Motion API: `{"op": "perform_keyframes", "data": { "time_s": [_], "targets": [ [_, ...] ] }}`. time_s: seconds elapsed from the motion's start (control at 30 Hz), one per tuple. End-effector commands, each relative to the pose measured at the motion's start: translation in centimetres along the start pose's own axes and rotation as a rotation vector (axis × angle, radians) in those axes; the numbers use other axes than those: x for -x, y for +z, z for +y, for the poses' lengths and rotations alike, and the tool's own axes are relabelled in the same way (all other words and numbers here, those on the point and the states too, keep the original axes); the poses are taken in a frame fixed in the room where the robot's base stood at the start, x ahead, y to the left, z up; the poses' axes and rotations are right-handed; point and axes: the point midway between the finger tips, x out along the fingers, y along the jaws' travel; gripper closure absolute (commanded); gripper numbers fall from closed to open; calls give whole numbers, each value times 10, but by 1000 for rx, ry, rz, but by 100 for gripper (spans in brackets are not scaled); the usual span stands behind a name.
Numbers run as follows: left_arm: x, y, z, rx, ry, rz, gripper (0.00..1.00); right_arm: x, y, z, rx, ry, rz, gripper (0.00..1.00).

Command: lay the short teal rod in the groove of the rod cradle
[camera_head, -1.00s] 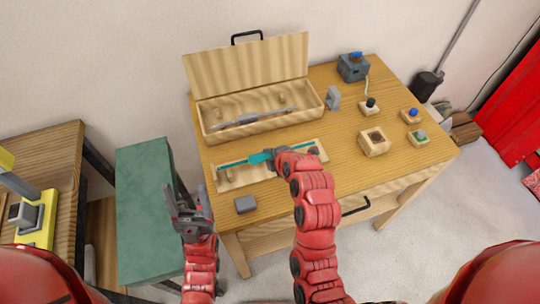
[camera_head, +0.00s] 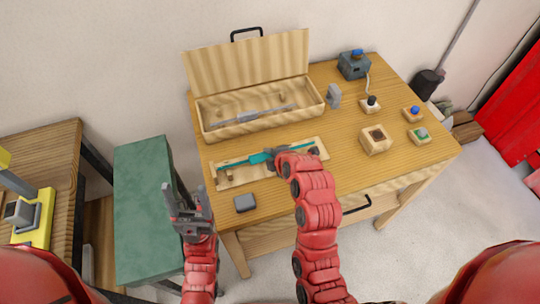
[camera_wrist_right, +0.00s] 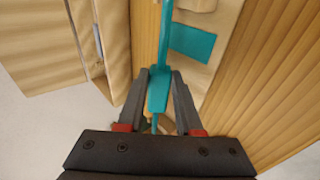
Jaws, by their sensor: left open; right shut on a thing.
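The short teal rod (camera_head: 259,157) is in my right gripper (camera_head: 272,157), above the long pale wooden rod cradle (camera_head: 240,178) near the table's front left. In the right wrist view the rod (camera_wrist_right: 165,35) runs up between the two fingers of my right gripper (camera_wrist_right: 159,88), which is shut on its thicker part. The cradle (camera_wrist_right: 218,30) shows behind it with a teal patch on its face. I cannot tell whether the rod touches the groove. My left gripper (camera_head: 187,205) is open and empty, left of the table, with its fingers upward.
An open wooden box (camera_head: 262,126) with a grey rod inside stands behind the cradle. A grey block (camera_head: 244,203) lies in front. Small button blocks and a wooden socket block (camera_head: 376,139) are at the right. A green cabinet (camera_head: 146,210) stands left of the table.

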Motion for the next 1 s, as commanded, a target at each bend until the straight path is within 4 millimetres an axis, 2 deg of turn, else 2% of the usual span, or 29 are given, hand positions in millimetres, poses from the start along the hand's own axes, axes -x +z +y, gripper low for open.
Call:
{"op": "perform_keyframes", "data": {
  "time_s": [0.67, 0.7, 0.87, 1.0],
  "targets": [
    [12, 2, 1, 0, 0, 0, 31, -6, 1, -6, 0, 0, 0, 100],
    [11, 2, 0, 0, 0, 0, 31, -5, 1, -5, 0, 0, 0, 61],
    [11, 2, 0, 0, 0, 0, 31, -5, 1, -5, 0, 0, 0, 32],
    [11, 2, 0, 0, 0, 0, 31, -5, 1, -5, 0, 0, 0, 31]
  ]
}}
